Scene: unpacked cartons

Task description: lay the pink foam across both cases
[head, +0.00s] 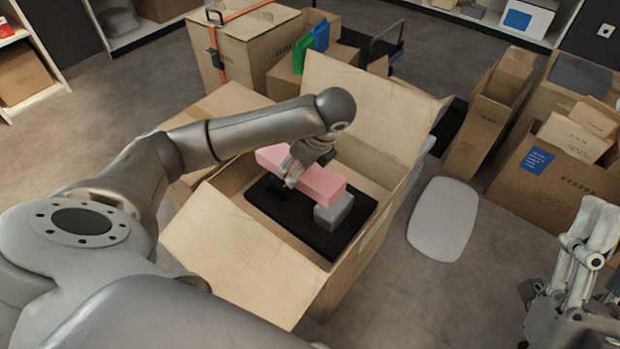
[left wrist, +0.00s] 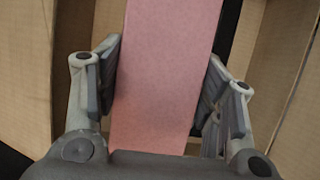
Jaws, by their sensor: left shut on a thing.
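The pink foam (head: 322,184) is a long block inside the open carton (head: 235,235). My left gripper (head: 294,170) is shut on it from above, near its middle. In the left wrist view the foam (left wrist: 165,75) runs between the two fingers of this gripper (left wrist: 165,90). A grey case (head: 334,211) stands under or just in front of the foam's right end. I cannot tell whether the foam touches either case. My right gripper (head: 575,268) is at the lower right, away from the carton.
A black pad (head: 320,240) lies on the carton's floor under the cases. The carton's flaps stand open around it. A pale rounded panel (head: 441,219) lies on the floor to the right. More cartons (head: 545,180) stand at the right, and a strapped carton (head: 245,50) behind.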

